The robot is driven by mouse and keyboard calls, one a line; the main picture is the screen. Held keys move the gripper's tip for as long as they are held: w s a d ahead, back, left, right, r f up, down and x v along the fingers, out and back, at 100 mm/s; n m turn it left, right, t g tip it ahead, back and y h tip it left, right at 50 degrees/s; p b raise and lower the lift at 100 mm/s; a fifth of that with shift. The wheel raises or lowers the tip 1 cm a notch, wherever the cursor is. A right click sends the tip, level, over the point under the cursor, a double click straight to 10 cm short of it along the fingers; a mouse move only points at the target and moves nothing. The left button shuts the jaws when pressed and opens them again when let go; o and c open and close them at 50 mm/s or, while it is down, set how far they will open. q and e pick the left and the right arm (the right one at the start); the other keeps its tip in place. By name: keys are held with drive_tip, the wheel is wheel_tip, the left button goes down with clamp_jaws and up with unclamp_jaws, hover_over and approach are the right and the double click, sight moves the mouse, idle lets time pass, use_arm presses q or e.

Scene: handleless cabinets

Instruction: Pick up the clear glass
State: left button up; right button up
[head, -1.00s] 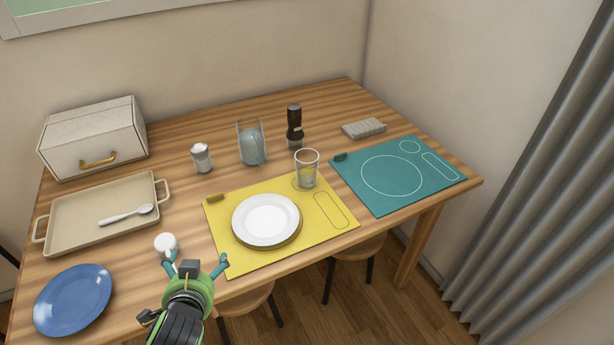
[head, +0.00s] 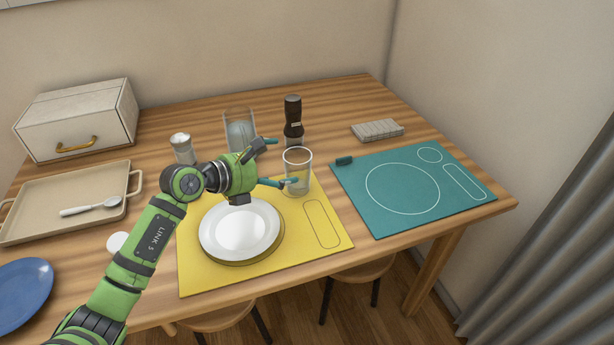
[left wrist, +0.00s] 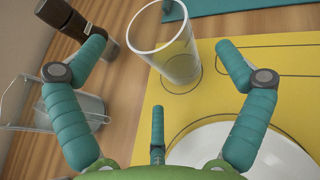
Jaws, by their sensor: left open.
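The clear glass (head: 298,173) stands upright on the yellow mat (head: 330,243), at its back right corner, behind the white plate (head: 240,229). My left gripper (head: 277,162) is open, with its fingers pointing right at the glass. In the head view one finger overlaps the glass's near side. In the left wrist view the glass (left wrist: 168,48) stands ahead between the spread fingers of the gripper (left wrist: 158,52), with nothing held. I cannot tell whether a finger touches it. My right gripper is not in view.
A dark pepper mill (head: 293,122) and a clear holder (head: 240,134) stand behind the glass. A shaker (head: 183,149), a tray (head: 95,226) and a box (head: 77,122) are on the left. A teal mat (head: 405,190) lies on the right.

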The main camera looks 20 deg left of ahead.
use_arm(q)
drive_tip(key=shift+w+d+f, duration=0.25)
drive_tip(key=shift+w+f, duration=0.2)
drive_tip(key=shift+w, duration=0.15)
drive_tip(key=x, duration=0.4)
drive_tip(key=shift+w+f, duration=0.15)
drive_tip(key=shift+f, duration=0.2)
drive_tip(key=shift+w+d+f, duration=0.15)
drive_tip(key=shift+w, duration=0.15)
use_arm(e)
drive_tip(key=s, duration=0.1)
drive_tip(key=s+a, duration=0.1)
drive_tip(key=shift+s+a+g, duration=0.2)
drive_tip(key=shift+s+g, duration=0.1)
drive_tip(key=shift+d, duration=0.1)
